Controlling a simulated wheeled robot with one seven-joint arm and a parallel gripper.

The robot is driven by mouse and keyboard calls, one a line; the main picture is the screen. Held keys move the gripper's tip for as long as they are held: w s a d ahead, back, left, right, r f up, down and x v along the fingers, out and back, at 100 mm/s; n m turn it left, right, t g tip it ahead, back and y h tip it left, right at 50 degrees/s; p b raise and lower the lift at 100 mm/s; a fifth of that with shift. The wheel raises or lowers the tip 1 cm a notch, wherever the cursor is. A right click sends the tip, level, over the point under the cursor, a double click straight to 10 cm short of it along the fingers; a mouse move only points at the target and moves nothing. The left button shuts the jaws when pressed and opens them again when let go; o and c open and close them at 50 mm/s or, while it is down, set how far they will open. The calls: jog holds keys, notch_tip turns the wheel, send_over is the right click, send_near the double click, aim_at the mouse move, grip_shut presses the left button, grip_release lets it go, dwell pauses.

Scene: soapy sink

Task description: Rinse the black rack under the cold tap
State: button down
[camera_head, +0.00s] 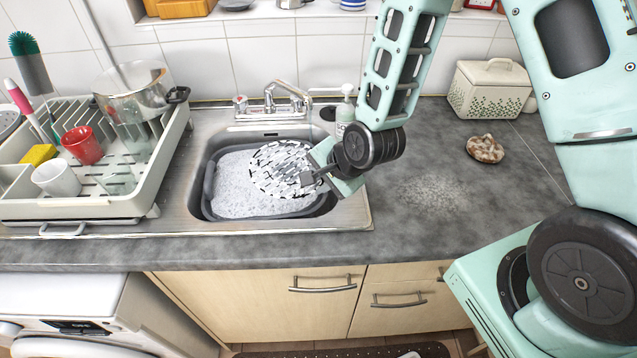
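A round rack (275,168) with a broken black-and-white pattern shows in the sink (197,200), over a grey tub (208,185) full of white suds. Suds seem to cover parts of its black bars. My gripper (312,178) is at the rack's right edge, its fingers overlapping that edge in the picture. I cannot tell whether the fingers are closed on it. The tap's spout (285,90) stands behind the sink. A red-marked handle (240,103) is at its left, and the right handle (308,101) is partly visible. No running water shows.
A white dish rack (100,208) with a red mug (82,145), a white mug (56,178) and a glass pot (135,88) stands left. A soap bottle (345,108) is behind my wrist. A bread bin (490,88) and sponge (485,148) are right. The right counter's front is clear.

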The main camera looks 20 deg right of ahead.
jog(key=shift+w+d+f, duration=0.4)
jog(key=shift+w+d, duration=0.35)
jog(key=shift+w, duration=1.15)
jog(key=shift+w+d+f, duration=0.45)
jog(key=shift+w+d, duration=0.3)
jog(key=shift+w, duration=1.15)
jog(key=shift+w+d+f, duration=0.4)
jog(key=shift+w+d, duration=0.35)
jog(key=shift+w, duration=1.15)
jog(key=shift+d, duration=0.15)
jog(key=shift+s+d, duration=0.2)
jog(key=shift+d, duration=0.25)
jog(key=shift+a, duration=0.2)
jog(key=shift+w+a, duration=0.2)
jog(key=shift+a, duration=0.2)
